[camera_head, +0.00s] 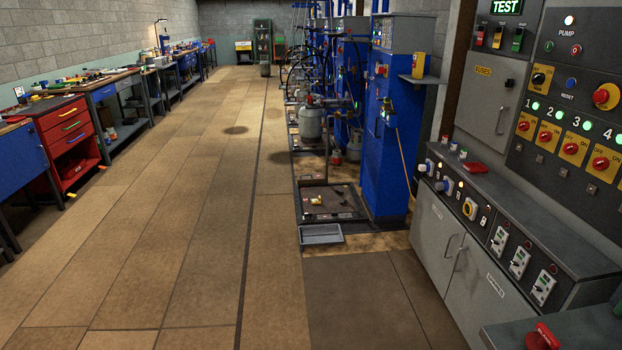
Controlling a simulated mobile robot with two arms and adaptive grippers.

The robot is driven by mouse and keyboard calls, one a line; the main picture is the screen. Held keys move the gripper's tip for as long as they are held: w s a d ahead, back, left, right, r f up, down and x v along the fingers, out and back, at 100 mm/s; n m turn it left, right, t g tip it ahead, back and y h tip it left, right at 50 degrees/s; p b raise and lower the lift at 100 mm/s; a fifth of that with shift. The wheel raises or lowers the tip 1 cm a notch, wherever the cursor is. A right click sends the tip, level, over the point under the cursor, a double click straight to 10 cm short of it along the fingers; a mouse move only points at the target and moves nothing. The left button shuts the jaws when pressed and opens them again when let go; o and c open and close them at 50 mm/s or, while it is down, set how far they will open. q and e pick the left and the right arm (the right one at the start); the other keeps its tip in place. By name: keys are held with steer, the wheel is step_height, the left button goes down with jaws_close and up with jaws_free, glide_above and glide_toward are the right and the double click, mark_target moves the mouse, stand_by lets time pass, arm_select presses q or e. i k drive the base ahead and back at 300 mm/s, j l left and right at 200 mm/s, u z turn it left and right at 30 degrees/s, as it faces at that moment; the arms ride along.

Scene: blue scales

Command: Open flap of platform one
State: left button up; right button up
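The nearest scale platform (342,206) is a dark, low plate on the floor at the foot of the nearest blue scale cabinet (392,150). I see no number on it, so I cannot tell for sure that it is platform one. A grey, shallow rectangular panel or tray (320,235) lies at its front edge. I cannot tell whether this is the flap. A small yellow-orange item (316,200) lies on the platform. Neither of my grippers is in view.
More blue scales with grey gas cylinders (310,124) stand in a row behind. Grey control cabinets (455,255) with numbered switches line the right. Workbenches and a red drawer chest (68,140) line the left. The tiled floor (185,225) between is clear.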

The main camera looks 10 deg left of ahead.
mark_target(316, 178)
steer(key=i+j+u, duration=0.3)
steer(key=i, duration=0.3)
steer(key=i+u, duration=0.35)
steer(key=i, duration=0.25)
steer(key=i+u, duration=0.1)
steer(key=i, duration=1.1)
steer(key=i+l+u, duration=0.1)
steer(key=i, duration=1.05)
steer(key=i+j, duration=0.1)
steer(key=i, duration=0.5)
steer(key=i+j, duration=0.1)
steer(key=i, duration=0.5)
steer(key=i+j, duration=0.1)
steer(key=i, duration=0.5)
steer(key=i+j, duration=0.1)
steer(key=i, duration=0.5)
steer(key=z, duration=0.05)
